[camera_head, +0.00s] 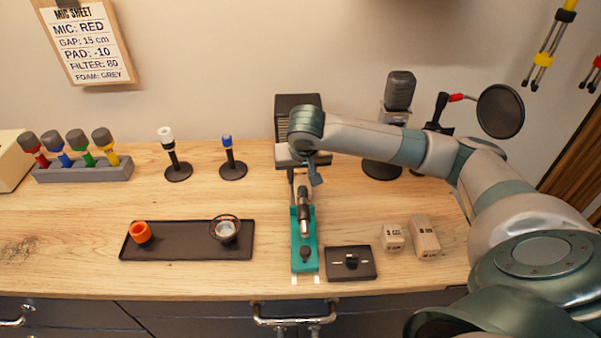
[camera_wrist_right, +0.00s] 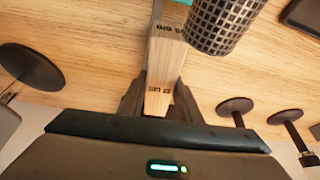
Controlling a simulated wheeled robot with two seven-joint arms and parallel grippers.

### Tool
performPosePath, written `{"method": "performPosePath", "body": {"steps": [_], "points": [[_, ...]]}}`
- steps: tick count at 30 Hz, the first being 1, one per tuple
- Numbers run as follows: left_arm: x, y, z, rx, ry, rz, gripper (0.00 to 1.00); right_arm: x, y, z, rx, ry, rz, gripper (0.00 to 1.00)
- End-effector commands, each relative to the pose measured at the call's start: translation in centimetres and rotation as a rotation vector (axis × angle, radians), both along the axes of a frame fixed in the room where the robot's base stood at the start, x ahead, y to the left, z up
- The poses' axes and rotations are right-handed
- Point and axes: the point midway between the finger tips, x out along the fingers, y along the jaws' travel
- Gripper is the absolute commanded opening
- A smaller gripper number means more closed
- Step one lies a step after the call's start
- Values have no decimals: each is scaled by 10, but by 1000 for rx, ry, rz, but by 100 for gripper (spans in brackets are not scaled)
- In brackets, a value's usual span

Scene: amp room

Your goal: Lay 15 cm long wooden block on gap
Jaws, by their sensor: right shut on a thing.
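A wooden block (camera_wrist_right: 165,60) marked 15 cm is between the fingers of my right gripper (camera_wrist_right: 160,100), which is shut on it. In the head view the right gripper (camera_head: 297,178) is low over the counter in front of the dark amp (camera_head: 297,104). The block is not clear there, behind the gripper. The block's far end points toward the teal base (camera_head: 304,262), part of which shows in the wrist view (camera_wrist_right: 178,2). A microphone (camera_head: 304,212) lies along that base. A dark mesh microphone head (camera_wrist_right: 222,22) shows beside the block. My left gripper is out of view.
Two shorter wooden blocks (camera_head: 425,236) (camera_head: 394,237) stand at the right. A small black switch box (camera_head: 351,264) is right of the teal base; a black tray (camera_head: 180,250) is left. Microphone stands (camera_head: 178,172) (camera_head: 382,170) flank the amp.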

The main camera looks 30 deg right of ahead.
Motion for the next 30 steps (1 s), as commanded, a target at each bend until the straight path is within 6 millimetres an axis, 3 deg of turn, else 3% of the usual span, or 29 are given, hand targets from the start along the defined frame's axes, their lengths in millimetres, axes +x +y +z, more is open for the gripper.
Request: {"method": "performPosePath", "body": {"steps": [11, 12, 15, 30], "points": [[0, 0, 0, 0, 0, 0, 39, 0, 0, -1, 0, 0, 0, 5], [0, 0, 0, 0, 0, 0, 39, 0, 0, -1, 0, 0, 0, 36], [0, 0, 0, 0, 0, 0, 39, 0, 0, -2, 0, 0, 0, 53], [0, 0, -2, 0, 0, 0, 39, -3, 2, 7, 1, 0, 0, 53]]}}
